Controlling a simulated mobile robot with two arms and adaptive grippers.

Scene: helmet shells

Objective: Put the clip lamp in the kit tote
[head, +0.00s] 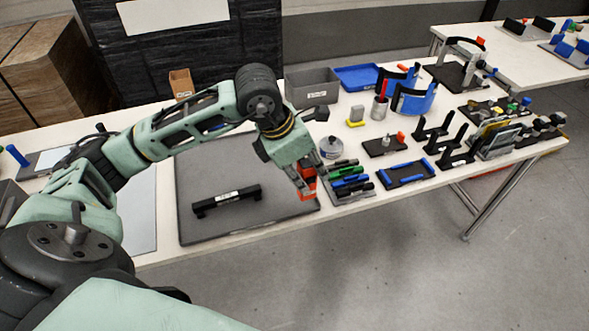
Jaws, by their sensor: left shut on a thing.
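My left gripper (304,180) reaches down over the right edge of the dark grey mat, just left of a small rack. It is shut on a small orange-red thing, which I take to be the clip lamp (308,188); the fingers hide much of it. I cannot tell whether it touches the mat or the rack. A grey open bin with a white label, likely the kit tote (312,90), stands at the back of the table behind the gripper. Its inside shows only partly. My right gripper is not in view.
A black bar with a label (228,200) lies on the mat (215,228). The rack (348,183) holds several coloured pieces. A blue tray (357,76) is beside the bin, with a small cardboard box (181,83) further left. Holders and tools crowd the table's right side.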

